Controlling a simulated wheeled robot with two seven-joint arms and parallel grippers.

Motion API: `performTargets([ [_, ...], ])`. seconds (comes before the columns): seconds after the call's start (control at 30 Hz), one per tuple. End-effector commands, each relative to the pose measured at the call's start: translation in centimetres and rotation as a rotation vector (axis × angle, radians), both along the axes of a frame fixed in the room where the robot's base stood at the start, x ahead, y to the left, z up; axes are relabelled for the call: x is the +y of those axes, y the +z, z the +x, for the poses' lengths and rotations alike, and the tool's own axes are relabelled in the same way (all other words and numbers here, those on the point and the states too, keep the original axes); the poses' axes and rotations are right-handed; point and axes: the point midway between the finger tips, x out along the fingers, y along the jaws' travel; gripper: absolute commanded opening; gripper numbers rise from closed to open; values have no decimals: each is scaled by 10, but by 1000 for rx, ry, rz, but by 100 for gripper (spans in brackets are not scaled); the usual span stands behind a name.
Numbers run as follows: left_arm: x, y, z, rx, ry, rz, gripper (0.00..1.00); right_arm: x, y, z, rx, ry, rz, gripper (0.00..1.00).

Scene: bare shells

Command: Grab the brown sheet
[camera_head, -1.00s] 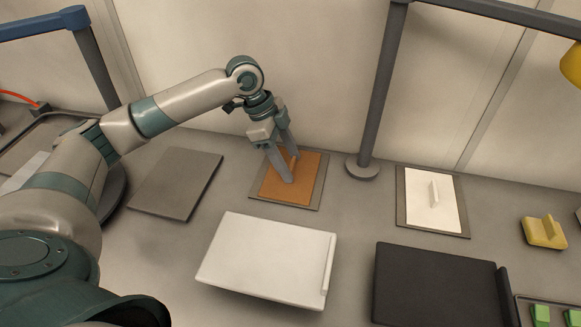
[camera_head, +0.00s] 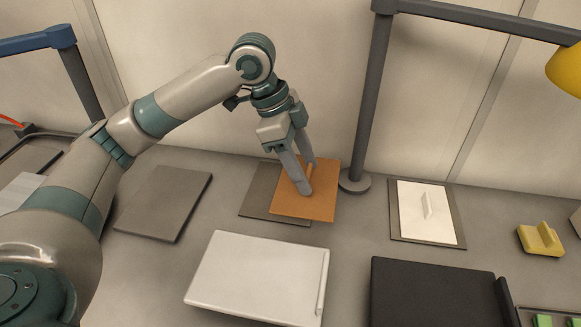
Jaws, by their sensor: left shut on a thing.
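The brown sheet (camera_head: 320,205) is a flat orange-brown rectangle with a small upright grip tab. My left gripper (camera_head: 306,187) comes down from above and is shut on that tab. The sheet appears raised above a grey mat (camera_head: 262,183), overlapping its right part and reaching past its right edge. The fingers hide much of the tab. My right gripper is not in view.
A bare grey mat (camera_head: 165,203) lies to the left. A white sheet with a tab (camera_head: 413,215) lies on a grey mat at right. White (camera_head: 255,275) and black (camera_head: 430,293) panels lie in front. A lamp post (camera_head: 370,120) stands just behind the sheet's right side.

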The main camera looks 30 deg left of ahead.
Motion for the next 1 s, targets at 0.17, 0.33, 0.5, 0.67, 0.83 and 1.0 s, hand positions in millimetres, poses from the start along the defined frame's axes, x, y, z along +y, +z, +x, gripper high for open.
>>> performTargets([
  [0.17, -16, 10, -8, 0, -3, 0, 33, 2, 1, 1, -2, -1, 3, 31],
  [0.33, -21, 14, -11, 1, 0, 0, 33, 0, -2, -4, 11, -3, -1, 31],
  [0.5, -21, 14, -11, 2, 1, 1, 33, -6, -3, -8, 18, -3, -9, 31],
  [0.67, -21, 14, -11, 2, 1, 1, 33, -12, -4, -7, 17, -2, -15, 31],
  [0.83, -21, 14, -11, 1, 1, 0, 33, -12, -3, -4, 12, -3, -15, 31],
  [1.0, -20, 14, -11, 2, 1, 1, 33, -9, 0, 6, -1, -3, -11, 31],
])
